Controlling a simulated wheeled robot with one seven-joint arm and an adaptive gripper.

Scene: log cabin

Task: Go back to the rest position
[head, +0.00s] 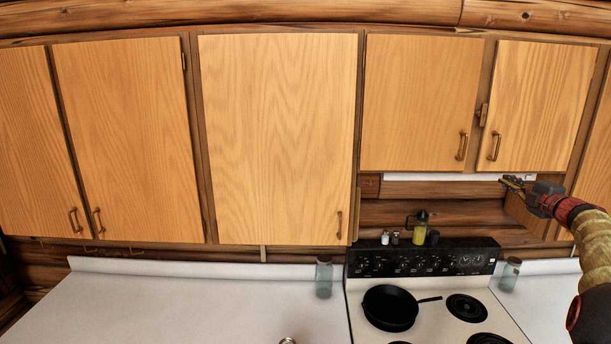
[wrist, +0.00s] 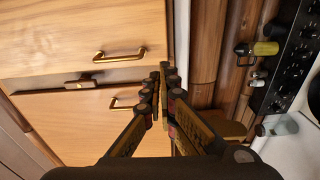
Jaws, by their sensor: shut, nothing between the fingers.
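My gripper (head: 515,184) is at the right of the head view, raised above the stove and just below the right-hand upper cabinet door (head: 541,105). In the wrist view my gripper (wrist: 163,72) has its fingers together at the tips, with nothing between them. Two cabinet doors with metal handles show beyond it in the wrist view, one door (wrist: 80,30) at the top and one (wrist: 75,125) below. I cannot tell whether the fingertips touch anything.
A white stove (head: 430,320) carries a black frying pan (head: 390,308). A yellow-bottomed press (head: 420,228) and small shakers stand on its back panel. Glass jars stand either side, one at left (head: 324,276) and one at right (head: 510,274). The left counter (head: 190,305) is mostly clear. All cabinet doors look closed.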

